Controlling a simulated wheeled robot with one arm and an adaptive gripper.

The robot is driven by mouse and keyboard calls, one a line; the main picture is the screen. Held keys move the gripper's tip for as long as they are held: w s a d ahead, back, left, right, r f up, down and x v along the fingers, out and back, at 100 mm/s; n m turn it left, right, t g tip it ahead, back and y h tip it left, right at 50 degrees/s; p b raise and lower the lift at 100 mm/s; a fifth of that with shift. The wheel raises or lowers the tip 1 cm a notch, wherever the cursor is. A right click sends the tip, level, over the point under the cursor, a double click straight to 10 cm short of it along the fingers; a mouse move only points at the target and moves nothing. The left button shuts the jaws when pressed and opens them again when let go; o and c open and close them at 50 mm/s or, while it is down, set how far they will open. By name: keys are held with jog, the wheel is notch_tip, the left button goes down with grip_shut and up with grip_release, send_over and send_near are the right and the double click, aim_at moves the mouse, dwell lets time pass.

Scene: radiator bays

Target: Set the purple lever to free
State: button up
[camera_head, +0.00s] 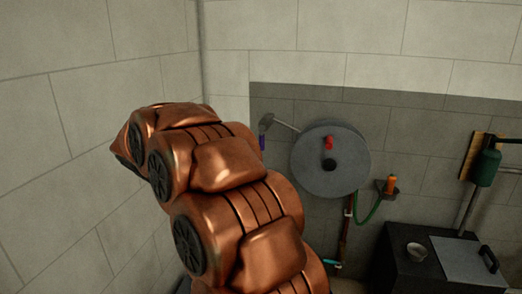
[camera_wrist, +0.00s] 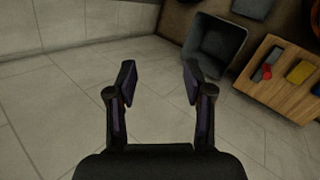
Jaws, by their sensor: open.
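A small purple piece (camera_head: 262,143), which may be the purple lever, shows at the right edge of my arm in the head view. It is close to the wall, and my arm may hide part of it. A grey block on a rod sits just above it. I cannot read any setting on it. My gripper (camera_wrist: 160,84) is in the wrist view, its two dark fingers apart with nothing between them. It hangs over the tiled floor, and no purple lever shows there. The gripper itself is not visible in the head view.
A round grey disc (camera_head: 345,172) with a red knob is on the wall. A dark cabinet (camera_head: 400,265) stands lower right, bearing a small bowl. The wrist view shows a grey bin (camera_wrist: 213,47) and a wooden table (camera_wrist: 262,94) with red and yellow items. Floor at left is clear.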

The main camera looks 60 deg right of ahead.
jog(key=w+d+n+h+b, duration=0.25)
jog(key=w+d, duration=0.45)
jog(key=d, duration=0.4)
jog(key=n+t+h+b, duration=0.1)
jog(key=n+h+b, duration=0.65)
jog(key=n, duration=0.25)
send_near(261, 143)
jog(key=d, duration=0.4)
jog(key=shift+w+d+f+h+p, duration=0.15)
jog(key=shift+w+d+p, duration=0.15)
jog(key=shift+d+p, duration=0.5)
jog(key=shift+w+d+f+h+p, duration=0.15)
jog(key=shift+w+d+p, duration=0.1)
jog(key=shift+d+p, duration=0.55)
jog(key=shift+w+d+p, duration=0.15)
jog(key=shift+d+p, duration=0.45)
jog(key=shift+d, duration=0.05)
jog(key=shift+d+r+p, duration=0.15)
jog(key=shift+r+p, duration=0.05)
jog(key=shift+p, duration=0.25)
jog(key=p, duration=0.2)
jog(key=d+p, duration=0.1)
jog(key=p, duration=0.2)
jog(key=shift+w+d+r, duration=0.1)
jog(key=shift+w+d, duration=0.15)
jog(key=shift+d, duration=0.05)
jog(key=shift+p, duration=0.45)
jog(key=shift+d+p, duration=0.2)
jog(key=shift+p, duration=0.75)
